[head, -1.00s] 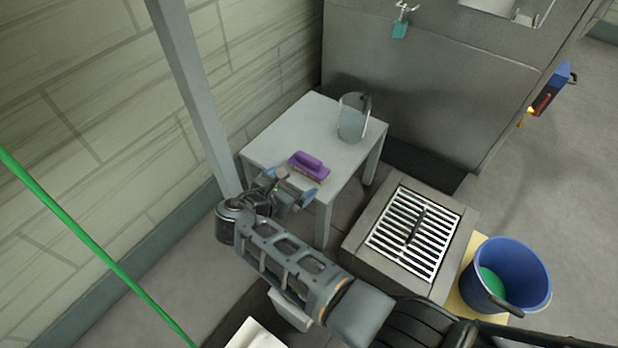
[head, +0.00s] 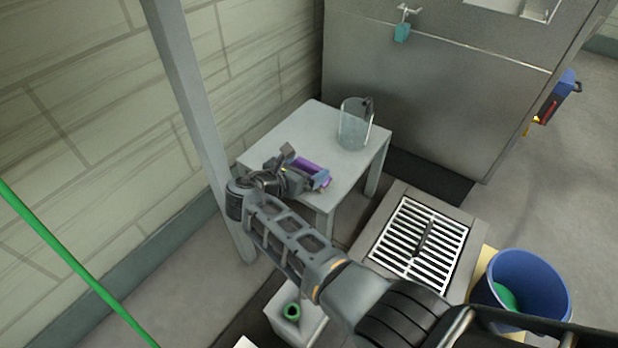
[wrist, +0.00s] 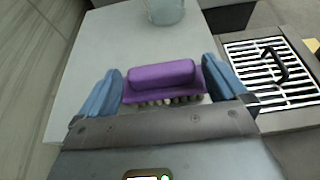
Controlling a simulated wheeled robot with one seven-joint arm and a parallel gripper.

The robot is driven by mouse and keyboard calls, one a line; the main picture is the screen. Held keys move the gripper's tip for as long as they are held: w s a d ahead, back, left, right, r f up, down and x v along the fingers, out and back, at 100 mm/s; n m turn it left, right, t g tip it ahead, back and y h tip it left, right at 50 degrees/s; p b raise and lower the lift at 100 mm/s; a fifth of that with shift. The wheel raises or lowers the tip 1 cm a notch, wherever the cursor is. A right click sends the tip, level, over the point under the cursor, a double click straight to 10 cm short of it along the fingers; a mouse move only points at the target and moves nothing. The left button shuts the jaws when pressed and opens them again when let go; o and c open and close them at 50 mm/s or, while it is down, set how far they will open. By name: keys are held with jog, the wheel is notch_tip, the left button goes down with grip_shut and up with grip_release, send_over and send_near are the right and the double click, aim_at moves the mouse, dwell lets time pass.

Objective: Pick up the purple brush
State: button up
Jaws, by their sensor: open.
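The purple brush (wrist: 162,77) lies on the small grey table (wrist: 95,55), bristles down, with its raised handle on top. In the wrist view it sits between the two blue fingertips of my gripper (wrist: 164,88), one at each end of the brush. My gripper is open; the right fingertip looks very close to the brush's end, and I cannot tell whether it touches. In the head view my gripper (head: 305,168) is at the table's near side and partly covers the brush (head: 312,170).
A clear pitcher (head: 355,125) stands at the table's far right corner. A grey post (head: 190,100) rises close to my arm on the left. A floor drain grate (head: 418,240) and a blue bucket (head: 525,285) are to the right. The table's left part is clear.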

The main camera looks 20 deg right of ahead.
jog(key=c, duration=0.9)
jog(key=shift+r, duration=0.1)
